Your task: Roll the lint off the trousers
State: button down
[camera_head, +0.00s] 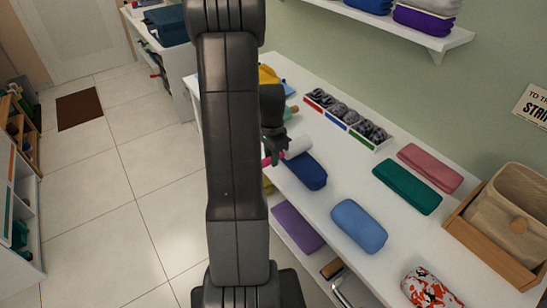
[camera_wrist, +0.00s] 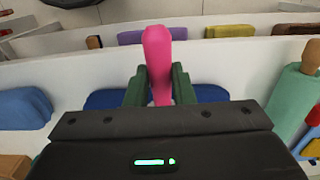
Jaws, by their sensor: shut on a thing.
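My gripper (camera_head: 275,150) is shut on the pink handle of a lint roller; the pink handle (camera_wrist: 157,58) stands between the two fingers in the wrist view. The white roller head (camera_head: 297,147) points right in the head view, above or against the far end of a folded navy cloth (camera_head: 306,174). I cannot tell whether they touch. The navy cloth also shows behind the fingers in the wrist view (camera_wrist: 212,94). Which folded piece is the trousers is not clear, and no lint can be made out. My arm hides part of the shelf.
On the white shelf (camera_head: 385,258) lie a light blue roll (camera_head: 359,225), a green cloth (camera_head: 407,187), a pink cloth (camera_head: 430,167) and a patterned bundle (camera_head: 430,288). A sock box (camera_head: 347,119) stands behind, a beige basket (camera_head: 512,200) at right. A purple cloth (camera_head: 297,228) lies below.

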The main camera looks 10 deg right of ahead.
jog(key=shift+w+a+f, duration=0.1)
jog(key=shift+w+a, duration=0.15)
jog(key=shift+w, duration=0.3)
jog(key=shift+w+a, duration=0.2)
jog(key=shift+w, duration=0.35)
jog(key=shift+w, duration=0.1)
jog(key=shift+w+a+p, duration=0.1)
jog(key=shift+w+a, duration=0.2)
jog(key=shift+w, duration=0.4)
jog(key=shift+w+a+p, duration=0.15)
jog(key=shift+w+a, duration=0.15)
jog(key=shift+w, duration=0.45)
jog(key=shift+w+a+p, duration=0.1)
jog(key=shift+w+a, duration=0.2)
jog(key=shift+w, duration=0.4)
jog(key=shift+s, duration=0.15)
